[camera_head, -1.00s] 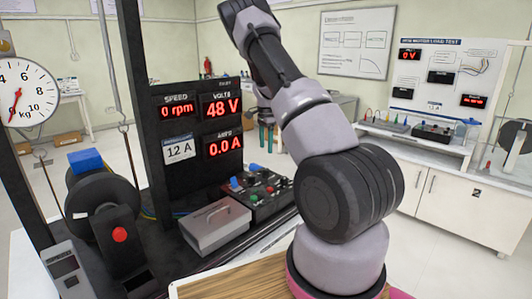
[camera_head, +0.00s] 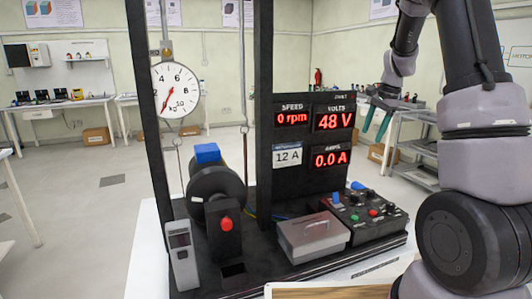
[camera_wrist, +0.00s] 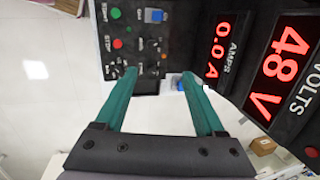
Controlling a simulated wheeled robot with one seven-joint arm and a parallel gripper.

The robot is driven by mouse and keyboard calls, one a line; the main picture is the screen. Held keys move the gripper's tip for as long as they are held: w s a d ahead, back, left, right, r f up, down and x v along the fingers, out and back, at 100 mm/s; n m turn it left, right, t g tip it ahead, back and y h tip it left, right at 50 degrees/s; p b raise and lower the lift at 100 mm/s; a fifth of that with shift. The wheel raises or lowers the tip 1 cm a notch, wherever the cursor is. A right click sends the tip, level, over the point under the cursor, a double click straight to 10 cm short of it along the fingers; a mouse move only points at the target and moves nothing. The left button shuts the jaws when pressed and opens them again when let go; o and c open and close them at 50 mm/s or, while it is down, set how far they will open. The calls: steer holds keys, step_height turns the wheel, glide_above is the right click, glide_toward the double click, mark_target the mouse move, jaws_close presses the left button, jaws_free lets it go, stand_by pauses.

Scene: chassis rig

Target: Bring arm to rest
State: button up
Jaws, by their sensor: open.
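My gripper (camera_head: 377,122) hangs at the upper right in the head view, its teal fingers pointing down, beyond the right end of the display panel. In the wrist view my gripper (camera_wrist: 159,76) has its two teal fingers apart with nothing held between them. The control box (camera_wrist: 135,40) with its buttons and switches shows past the fingertips. My arm (camera_head: 478,150) stands along the right side of the head view, bent at the elbow.
The test rig has a display panel (camera_head: 312,140), a dial scale (camera_head: 175,89), a motor wheel (camera_head: 214,186) and a grey lidded box (camera_head: 311,236). The control box also shows in the head view (camera_head: 365,212). Grey shelves (camera_head: 415,150) stand behind my arm. Open floor lies left.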

steer(key=s+a+r+n+t, duration=0.25)
steer(key=s+a+r, duration=0.25)
steer(key=s+r, duration=0.4)
steer(key=s+a+r+n, duration=0.2)
steer(key=s, duration=0.5)
steer(key=s+a+r+n+t, duration=0.1)
steer(key=s+a+n, duration=0.1)
steer(key=s, duration=0.5)
steer(key=s+a+r+n+t, duration=0.1)
steer(key=s+a+r+n, duration=0.1)
steer(key=s, duration=0.5)
steer(key=shift+a+r+n, duration=0.35)
steer(key=shift+a+n, duration=0.2)
steer(key=shift+n, duration=0.2)
steer(key=shift+t, duration=0.25)
